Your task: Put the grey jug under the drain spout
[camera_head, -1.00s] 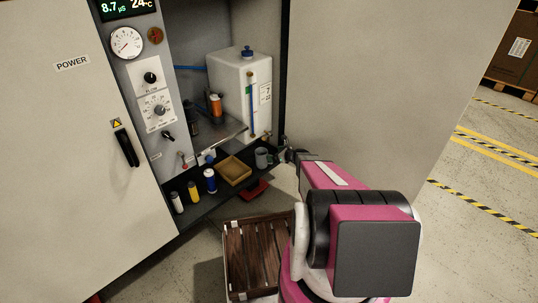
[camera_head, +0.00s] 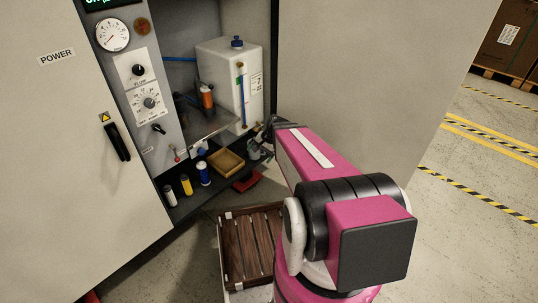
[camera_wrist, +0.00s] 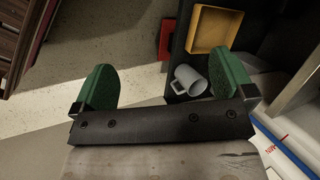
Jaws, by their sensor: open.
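The grey jug (camera_wrist: 189,80) stands on the dark cabinet shelf in the wrist view, its handle toward the left finger. It lies between the two green fingers' lines, closer to the right one, and beyond the gripper. In the head view the jug (camera_head: 254,150) is partly hidden by my gripper (camera_head: 267,137). My gripper (camera_wrist: 160,68) is open and empty, apart from the jug. The white tank (camera_head: 222,75) with a blue cap stands above the jug at the back. The drain spout near its lower front cannot be made out clearly behind my gripper.
A yellow tray (camera_head: 226,160) sits beside the jug. Several bottles, including a blue one (camera_head: 204,174), stand left. The cabinet's side panel (camera_head: 370,80) bounds the right.

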